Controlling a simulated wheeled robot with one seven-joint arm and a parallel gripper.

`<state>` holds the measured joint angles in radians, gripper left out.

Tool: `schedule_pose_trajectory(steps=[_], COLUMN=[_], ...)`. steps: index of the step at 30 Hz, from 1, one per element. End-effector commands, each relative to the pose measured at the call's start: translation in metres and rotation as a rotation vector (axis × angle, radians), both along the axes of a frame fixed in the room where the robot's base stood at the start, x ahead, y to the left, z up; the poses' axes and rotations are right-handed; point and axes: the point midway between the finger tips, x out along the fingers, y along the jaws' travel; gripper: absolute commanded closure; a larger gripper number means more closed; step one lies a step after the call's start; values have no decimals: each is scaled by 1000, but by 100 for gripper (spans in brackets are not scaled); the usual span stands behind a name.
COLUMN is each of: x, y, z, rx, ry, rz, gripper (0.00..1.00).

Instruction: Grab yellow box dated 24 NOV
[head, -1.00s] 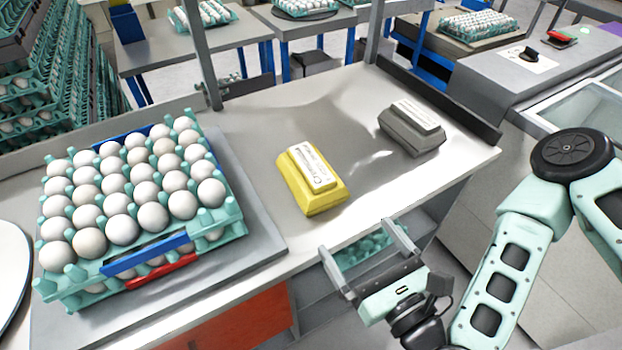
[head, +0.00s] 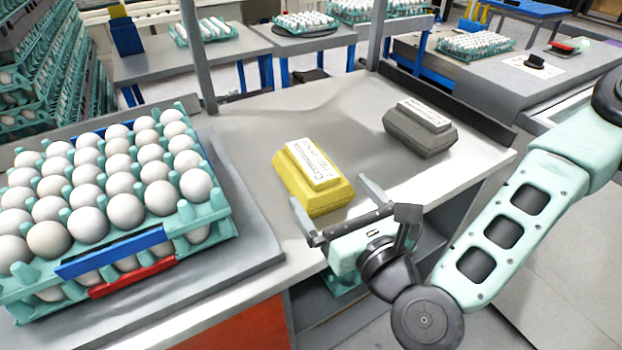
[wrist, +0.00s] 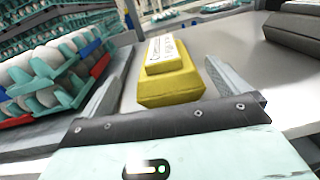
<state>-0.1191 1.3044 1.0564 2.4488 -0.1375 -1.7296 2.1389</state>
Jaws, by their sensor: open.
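A yellow egg box (head: 318,197) with a white label on its lid sits on the grey table; the date on it is too small to read. My gripper (head: 332,190) is open and empty at the table's front edge, just in front of the yellow box, fingers pointing toward it. In the wrist view the yellow box (wrist: 172,83) lies ahead, between the lines of the two fingers (wrist: 165,75). A dark grey egg box (head: 420,134) with a white label stands behind and to the right, apart from the yellow one.
A teal tray (head: 215,212) full of white eggs, with blue and red clips, stands on a grey mat at left. The table (head: 262,120) is bare behind the yellow box. A grey upright post (head: 193,60) rises at the table's back edge.

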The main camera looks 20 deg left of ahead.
Motion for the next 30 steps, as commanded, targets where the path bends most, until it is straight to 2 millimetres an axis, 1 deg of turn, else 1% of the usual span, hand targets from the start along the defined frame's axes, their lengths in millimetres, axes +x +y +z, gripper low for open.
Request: schedule_pose_trajectory(steps=[2,8,13,17,20,26,29,30], x=[6,15,36,46,49,49,49,49], y=[6,14,29,40,43,43,43,43], z=[1,0,-3,-4,-5,-6,-5,-5], rx=[-1,-1,-1,-1,-1,-1,-1,-1], ry=[-1,-1,-4,-2,0,1,1,1], rz=[-1,0,-1,0,1,1,1,1], gripper=[0,0,0,0,0,0,25,36])
